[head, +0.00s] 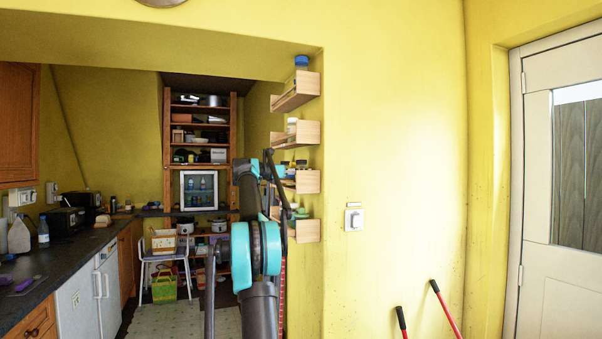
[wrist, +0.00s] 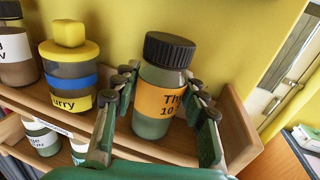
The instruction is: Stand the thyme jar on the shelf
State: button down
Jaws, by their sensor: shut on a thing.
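The thyme jar (wrist: 163,88) has a dark ribbed lid, an orange label partly reading "Thy" and green contents. My gripper (wrist: 160,84) is shut on it, one finger on each side. The jar is near upright at the right end of a wooden shelf (wrist: 170,148), close to the end panel. I cannot tell whether its base touches the board. In the head view my arm reaches to the wall shelves (head: 307,181); the jar cannot be made out there.
Left of the jar stands a yellow-lidded curry jar (wrist: 68,65), with another jar (wrist: 14,50) beyond it. A lower shelf holds more jars (wrist: 42,138). The wooden end panel (wrist: 240,130) is close on the right. A dark counter (head: 50,255) runs along the left.

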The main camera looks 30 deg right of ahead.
jog(key=shift+f, duration=0.1)
jog(key=c, duration=0.8)
grip_release()
jog(key=shift+o, duration=0.2)
jog(key=shift+a, duration=0.1)
jog(key=a, duration=0.7)
jog(key=shift+a, duration=0.4)
dwell(0.8)
dwell(0.3)
jog(key=a, duration=1.2)
